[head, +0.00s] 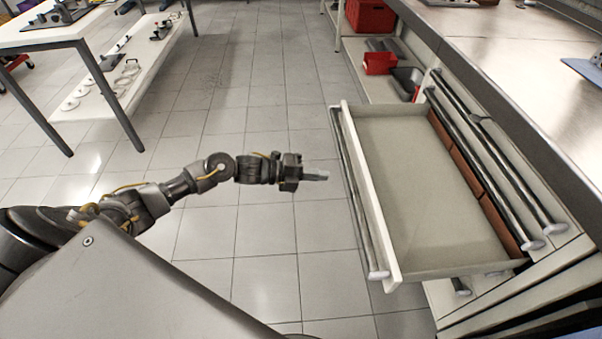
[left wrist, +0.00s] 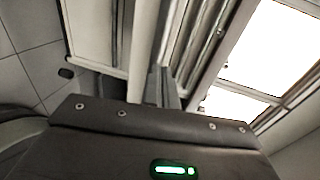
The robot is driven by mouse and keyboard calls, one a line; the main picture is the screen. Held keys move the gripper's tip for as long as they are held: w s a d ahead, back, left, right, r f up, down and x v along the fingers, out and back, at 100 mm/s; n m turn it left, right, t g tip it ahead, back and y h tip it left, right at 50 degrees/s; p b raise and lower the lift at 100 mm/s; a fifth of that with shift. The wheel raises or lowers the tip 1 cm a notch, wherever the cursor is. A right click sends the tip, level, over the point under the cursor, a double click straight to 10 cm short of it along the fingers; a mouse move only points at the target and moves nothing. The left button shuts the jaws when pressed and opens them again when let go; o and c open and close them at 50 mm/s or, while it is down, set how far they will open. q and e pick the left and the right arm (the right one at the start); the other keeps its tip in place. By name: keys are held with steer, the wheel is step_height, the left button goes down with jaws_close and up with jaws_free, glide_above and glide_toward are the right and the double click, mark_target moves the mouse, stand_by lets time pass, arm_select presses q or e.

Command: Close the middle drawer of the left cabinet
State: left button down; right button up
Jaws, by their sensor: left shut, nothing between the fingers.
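One drawer (head: 425,185) of the cabinet at the right stands pulled out in the head view, and its tray looks empty. Its front panel (head: 372,200) carries a long bar handle (head: 357,190) on the outer face, toward my arm. My left gripper (head: 322,176) is shut and empty, just left of the drawer front and pointing at it, with a small apparent gap to the handle. My right gripper is not in view.
Other bar handles (head: 490,160) run along the cabinet face under the worktop (head: 520,50). Red bins (head: 379,63) sit on a shelf farther back. A white table (head: 60,35) stands at upper left. The tiled floor between is clear.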

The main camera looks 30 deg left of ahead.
mark_target(347, 177)
arm_select(q)
steer(key=shift+x, duration=2.65)
